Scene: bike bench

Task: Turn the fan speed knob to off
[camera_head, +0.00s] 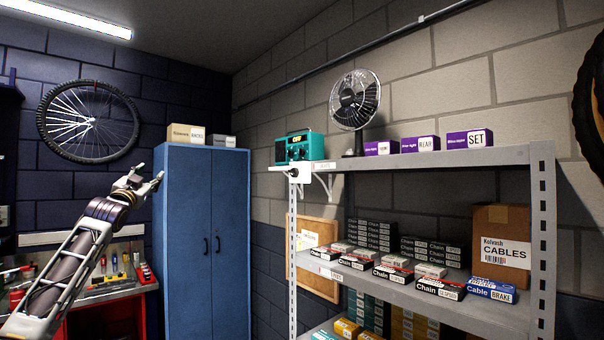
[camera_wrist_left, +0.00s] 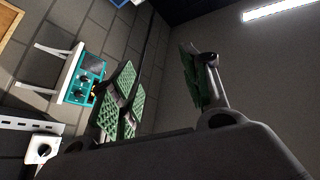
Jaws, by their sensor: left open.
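The fan (camera_head: 355,102) stands on the top shelf, its round cage facing out. A white plate with a small dark knob (camera_head: 293,173) is at the shelf's left front corner, below a teal box (camera_head: 299,147). A white plate with a round knob (camera_wrist_left: 43,150) also shows at the lower left of the left wrist view; its pointer setting is too small to read. My left gripper (camera_head: 145,182) is open and empty in front of the blue cabinet, well left of the knob. Its green-padded fingers (camera_wrist_left: 162,92) stand apart in the left wrist view. My right gripper is not in view.
A blue cabinet (camera_head: 202,240) stands between my left arm and the grey shelf rack (camera_head: 430,158). The teal box also shows in the left wrist view (camera_wrist_left: 86,77). Purple boxes (camera_head: 420,144) sit right of the fan. The air before the knob looks clear.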

